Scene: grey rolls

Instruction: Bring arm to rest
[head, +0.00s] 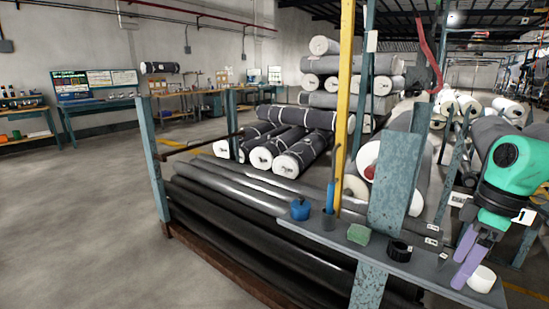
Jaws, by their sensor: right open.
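My right gripper (468,260), with purple fingers on a green and black wrist, is at the right side of the head view. It is open, and its fingers point down over the right end of a narrow grey shelf (345,240). A white cylindrical item (482,279) shows right beside the fingertips; I see nothing held between them. Whether the fingers touch the white item cannot be told. My left gripper is not in view.
On the shelf are a blue rounded item (300,209), a green block (358,234) and a black ring-shaped item (399,250). A teal post (395,195) and a yellow post (345,90) rise nearby. Grey rolls (290,145) are stacked behind. The floor at left is clear.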

